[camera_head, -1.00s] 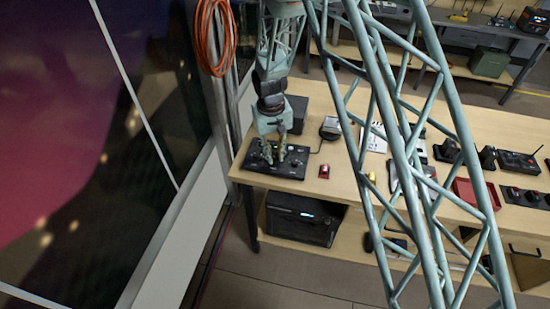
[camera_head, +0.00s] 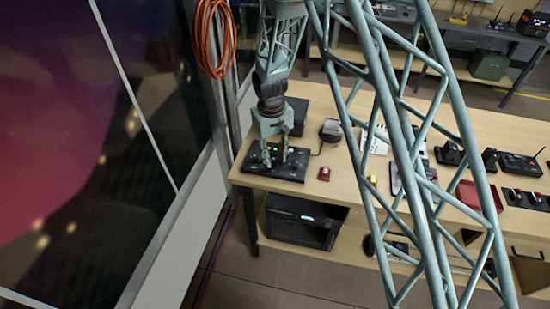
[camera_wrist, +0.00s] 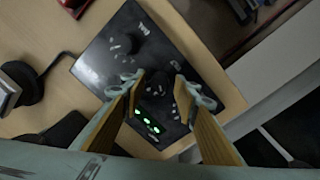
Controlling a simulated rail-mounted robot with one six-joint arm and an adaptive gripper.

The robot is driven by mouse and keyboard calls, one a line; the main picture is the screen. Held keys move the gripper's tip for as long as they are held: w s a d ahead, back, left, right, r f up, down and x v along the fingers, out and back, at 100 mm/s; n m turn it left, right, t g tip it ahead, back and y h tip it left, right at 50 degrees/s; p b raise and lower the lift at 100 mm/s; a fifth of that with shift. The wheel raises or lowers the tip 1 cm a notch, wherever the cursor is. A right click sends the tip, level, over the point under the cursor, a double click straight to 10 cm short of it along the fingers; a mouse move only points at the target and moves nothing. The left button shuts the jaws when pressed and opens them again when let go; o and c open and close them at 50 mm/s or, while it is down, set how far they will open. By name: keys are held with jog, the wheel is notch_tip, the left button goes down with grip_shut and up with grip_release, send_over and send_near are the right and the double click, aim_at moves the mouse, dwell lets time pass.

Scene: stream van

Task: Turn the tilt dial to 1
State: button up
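A black control panel (camera_head: 296,168) with knobs and small white marks lies at the left end of the wooden table; it also fills the middle of the wrist view (camera_wrist: 100,62). One dark dial (camera_wrist: 129,43) stands clear on the panel. Another dark dial (camera_wrist: 157,89) shows partly between my fingertips. The labels are too small to read, so I cannot tell which is the tilt dial or its setting. My gripper (camera_head: 275,160) points down over the panel; in the wrist view its fingers (camera_wrist: 158,80) are apart, with a gap. I cannot tell whether they touch the dial.
Several green lights (camera_wrist: 148,124) glow on the panel. A small red object (camera_head: 324,173) lies right of the panel. A dark round-topped device (camera_head: 331,130) on a cable and a black box (camera_head: 297,112) stand behind. The window wall (camera_head: 150,250) is close on the left.

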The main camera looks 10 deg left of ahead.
aim_at(274, 161)
dwell(0.4)
notch_tip(274, 161, up, 12)
jog(key=shift+s+a, duration=0.2)
jog(key=shift+a, duration=0.05)
dwell(0.7)
dwell(0.5)
